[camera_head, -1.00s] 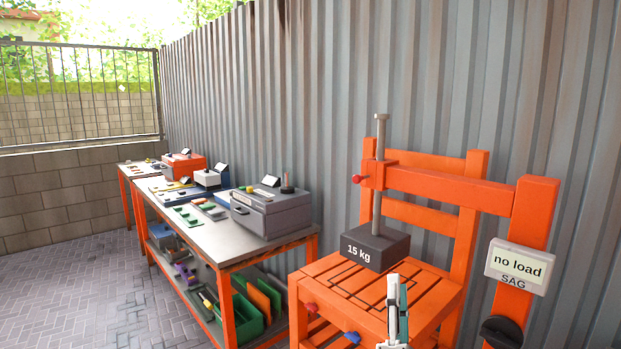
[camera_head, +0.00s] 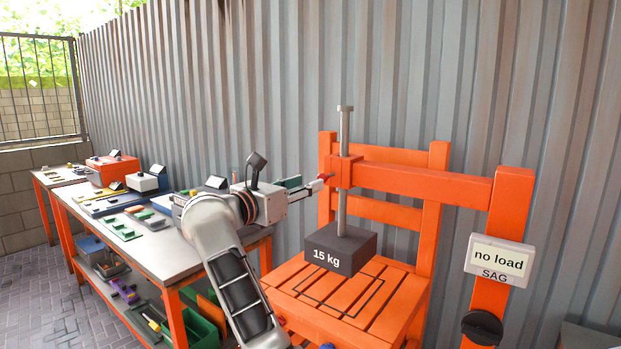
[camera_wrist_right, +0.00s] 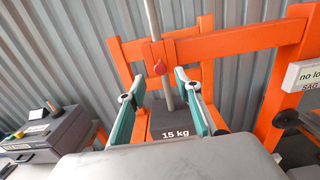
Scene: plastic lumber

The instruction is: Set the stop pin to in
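The stop pin has a red knob (camera_head: 325,176) at the left end of the orange crossarm (camera_head: 415,183), where the steel rod (camera_head: 343,130) passes through. In the right wrist view the red knob (camera_wrist_right: 160,67) appears between and beyond the fingertips. The rod carries a dark 15 kg weight (camera_head: 342,247) above the slatted orange seat (camera_head: 340,300). My right gripper (camera_head: 312,185) reaches from the left towards the knob; its fingers in the wrist view (camera_wrist_right: 157,88) are spread, with nothing between them. I cannot tell whether a finger touches the knob. My left gripper is out of view.
A sign reading "no load", "SAG" (camera_head: 498,259) and a black knob (camera_head: 482,327) are on the orange right post. A workbench (camera_head: 165,262) with several devices runs along the left. A corrugated metal wall (camera_head: 260,80) stands behind.

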